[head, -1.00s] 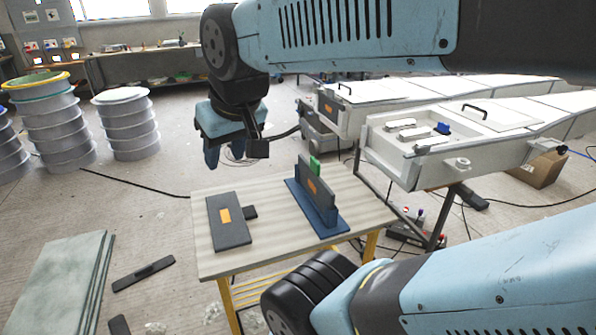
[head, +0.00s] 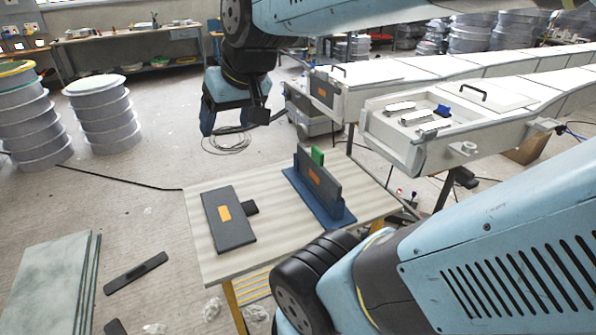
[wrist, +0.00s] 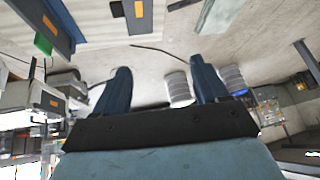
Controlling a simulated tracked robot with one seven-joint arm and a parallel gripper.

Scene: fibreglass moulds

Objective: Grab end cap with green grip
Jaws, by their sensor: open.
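The end cap with the green grip (head: 318,180) is a dark plate with an orange label. It stands upright in a blue stand (head: 330,218) on the table, its green grip (head: 317,156) on its far side. In the wrist view, the green grip (wrist: 43,44) shows at the upper left, beside the dark plate. My gripper (head: 207,122) is open and empty, in the air beyond the table's far edge, left of the end cap. In the wrist view, my gripper's fingers (wrist: 160,68) are spread with only floor and background between them.
Another dark end cap (head: 230,219) with an orange label and black grip lies flat on the table (head: 275,210). White moulds (head: 420,130) stand behind at right. Stacked rings (head: 103,115) stand at left. Greenish panels (head: 50,280) lie at lower left.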

